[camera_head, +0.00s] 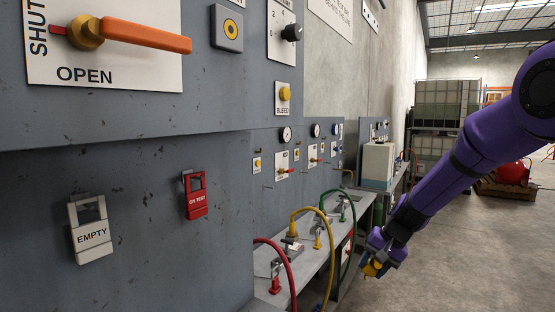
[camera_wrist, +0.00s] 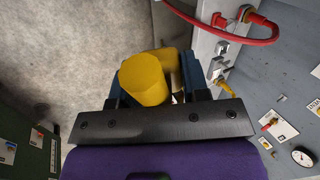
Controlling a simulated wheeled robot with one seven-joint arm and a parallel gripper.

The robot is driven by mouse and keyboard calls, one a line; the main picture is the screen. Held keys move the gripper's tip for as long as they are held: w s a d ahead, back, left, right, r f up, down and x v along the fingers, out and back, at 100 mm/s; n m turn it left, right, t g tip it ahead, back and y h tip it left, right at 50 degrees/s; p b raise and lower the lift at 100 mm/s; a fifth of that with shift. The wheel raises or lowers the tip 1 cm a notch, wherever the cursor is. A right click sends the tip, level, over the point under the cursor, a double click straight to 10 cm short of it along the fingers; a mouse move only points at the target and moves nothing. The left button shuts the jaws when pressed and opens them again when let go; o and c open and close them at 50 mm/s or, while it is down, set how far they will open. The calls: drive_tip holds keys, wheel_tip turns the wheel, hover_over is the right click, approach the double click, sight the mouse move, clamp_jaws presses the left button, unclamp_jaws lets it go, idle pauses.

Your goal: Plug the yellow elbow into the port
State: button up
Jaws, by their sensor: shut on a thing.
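My gripper (camera_head: 382,258) hangs at the end of my purple arm, in front of the shelf, over open floor. It is shut on the yellow elbow (camera_head: 373,269). In the wrist view the elbow (camera_wrist: 146,80) sits between the dark blue fingers, with a broad round yellow end facing the camera and a shorter arm bending off to the right behind it. The black gripper body hides its lower part. I cannot make out for certain which fitting is the port. The elbow is apart from the shelf and its fittings.
A narrow shelf (camera_head: 312,268) runs along the grey panel wall and bears clamps and fittings. A red hose (camera_head: 280,253), a yellow hose (camera_head: 328,235) and a green hose (camera_head: 352,222) arch over it. Red tag (camera_head: 195,196) and white tag (camera_head: 91,231) hang nearby.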

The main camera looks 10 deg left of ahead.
drive_tip(key=s+a+r+m+t+y, duration=0.2)
drive_tip(key=a+r+y, duration=0.2)
drive_tip(key=a+r, duration=0.85)
drive_tip(key=t+y, duration=0.4)
drive_tip(key=y, duration=0.4)
approach(230, 29)
drive_tip(key=shift+w+a+r, duration=0.1)
drive_tip(key=shift+w+r, duration=0.15)
drive_tip(key=shift+x, duration=2.9)
drive_tip(key=shift+a+f, duration=0.1)
drive_tip(key=shift+a, duration=0.45)
drive_tip(key=o, duration=1)
drive_tip(key=shift+w, duration=0.1)
drive_tip(key=shift+c, duration=0.2)
